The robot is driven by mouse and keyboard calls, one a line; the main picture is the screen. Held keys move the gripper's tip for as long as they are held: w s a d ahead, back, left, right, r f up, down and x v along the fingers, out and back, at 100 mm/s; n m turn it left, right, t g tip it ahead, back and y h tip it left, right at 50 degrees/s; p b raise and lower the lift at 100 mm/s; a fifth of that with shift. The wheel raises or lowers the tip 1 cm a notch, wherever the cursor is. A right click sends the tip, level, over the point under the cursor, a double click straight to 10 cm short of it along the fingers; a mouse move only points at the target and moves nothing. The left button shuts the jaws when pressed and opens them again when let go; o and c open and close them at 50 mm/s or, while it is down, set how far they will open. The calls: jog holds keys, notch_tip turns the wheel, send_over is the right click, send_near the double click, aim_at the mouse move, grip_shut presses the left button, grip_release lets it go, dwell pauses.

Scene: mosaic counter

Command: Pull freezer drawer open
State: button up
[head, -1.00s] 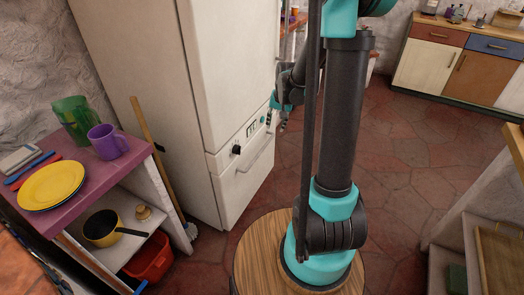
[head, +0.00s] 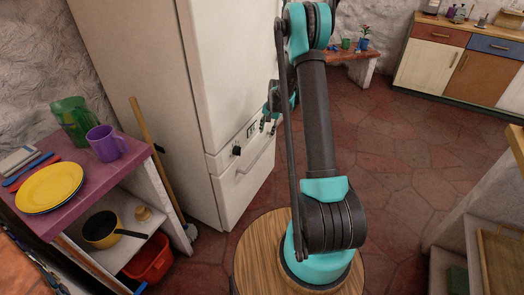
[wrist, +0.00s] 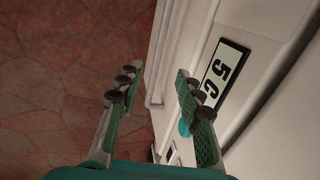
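The freezer drawer (head: 244,182) is the white lower front of the tall fridge. It looks shut, flush below the upper door. Its pale bar handle (head: 258,157) runs across the upper part of the drawer front. My gripper (head: 268,127) is open and empty at the right side of the drawer front, just above the handle. In the wrist view my gripper (wrist: 157,84) has its two green fingers spread. A pale bar, likely the handle (wrist: 158,60), shows between the fingertips in the picture. I cannot tell its depth from them; no contact is visible.
A temperature display (wrist: 220,72) reading 5 C sits right of the fingers, and a dark knob (head: 236,150) sits left on the panel. A broom (head: 158,150) leans beside the fridge. A purple-topped shelf (head: 115,170) stands left. Red tiled floor (head: 375,160) is open to the right.

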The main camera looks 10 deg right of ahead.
aim_at(262, 152)
jog(key=f, duration=0.4)
jog(key=w+a+f, duration=0.1)
jog(key=f, duration=0.4)
jog(key=a+f, duration=0.1)
jog(key=f, duration=0.4)
jog(key=shift+w+a+f, duration=0.15)
jog(key=shift+w, duration=0.2)
grip_shut()
